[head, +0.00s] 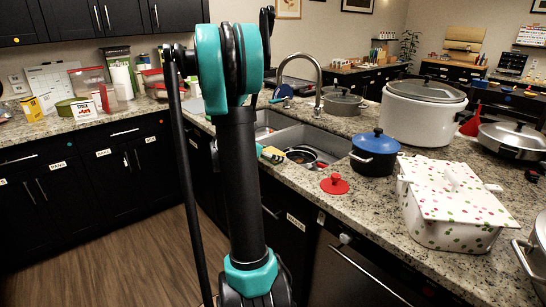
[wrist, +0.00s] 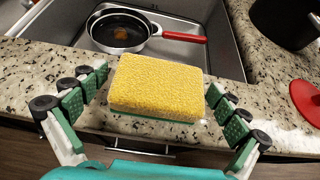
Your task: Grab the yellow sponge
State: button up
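The yellow sponge (wrist: 157,86) with a green underside lies on the speckled counter at the front edge of the sink in the wrist view. It also shows in the head view (head: 272,154), small and partly hidden behind my arm. My gripper (wrist: 156,108) is open, with green-padded fingers on the left and right of the sponge. Gaps show between the fingers and the sponge's sides, so they look apart from it. In the head view the gripper is mostly hidden by my arm.
The sink (wrist: 190,58) behind the sponge holds a pan (wrist: 120,32) with a red handle. A red lid (head: 335,184) and a blue-lidded pot (head: 375,153) stand to the right. A spotted white dish (head: 455,205) and a large white pot (head: 423,110) stand farther right.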

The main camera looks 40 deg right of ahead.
jog(key=c, duration=0.7)
jog(key=shift+c, duration=0.2)
